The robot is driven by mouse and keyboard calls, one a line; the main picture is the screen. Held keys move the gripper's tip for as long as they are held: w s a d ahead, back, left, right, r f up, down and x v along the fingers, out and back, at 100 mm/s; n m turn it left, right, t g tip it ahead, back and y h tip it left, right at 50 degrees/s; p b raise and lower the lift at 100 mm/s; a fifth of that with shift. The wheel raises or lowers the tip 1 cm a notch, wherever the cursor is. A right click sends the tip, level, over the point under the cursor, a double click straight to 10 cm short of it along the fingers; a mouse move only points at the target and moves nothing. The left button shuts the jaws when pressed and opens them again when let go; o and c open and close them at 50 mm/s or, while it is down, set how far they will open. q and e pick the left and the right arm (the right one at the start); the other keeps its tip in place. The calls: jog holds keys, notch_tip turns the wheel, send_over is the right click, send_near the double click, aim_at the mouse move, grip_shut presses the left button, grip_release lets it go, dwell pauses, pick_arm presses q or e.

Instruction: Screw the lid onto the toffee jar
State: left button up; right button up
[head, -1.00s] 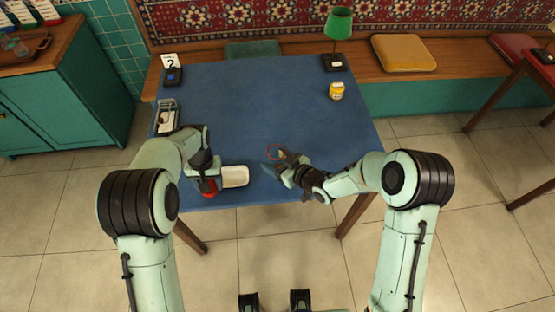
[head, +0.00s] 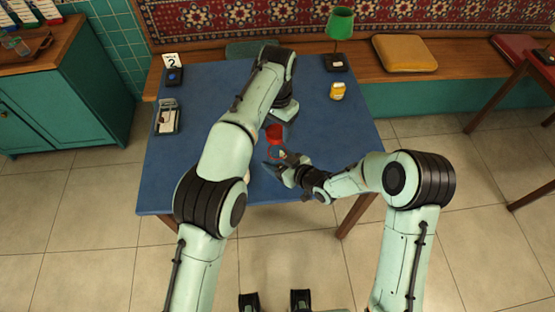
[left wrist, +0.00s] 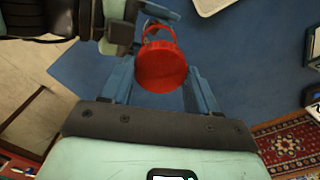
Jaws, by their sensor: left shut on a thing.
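The red lid (head: 273,132) is in my left gripper (left wrist: 160,85), between its two blue fingers in the left wrist view (left wrist: 161,67). It is held above the table, close to the toffee jar. The toffee jar (head: 274,153) shows as a clear jar with a thin red ring at its mouth; the ring also shows just past the lid in the left wrist view (left wrist: 158,27). My right gripper (head: 278,161) is at the jar, with a finger beside it. Whether it grips the jar is unclear. The lid partly hides the jar.
The blue table (head: 320,125) has free room around the jar. A yellow jar (head: 338,90) and a green lamp (head: 340,27) stand at the back right. A grey tray (head: 166,118) and the number 2 sign (head: 171,61) are at the left.

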aim_at(277, 159)
pick_arm(q)
jog(key=shift+d+r, duration=0.1)
dwell(0.3)
jog(key=shift+f, duration=2)
jog(key=shift+f, duration=0.15)
jog(key=shift+f, duration=0.75)
jog(key=shift+f, duration=0.8)
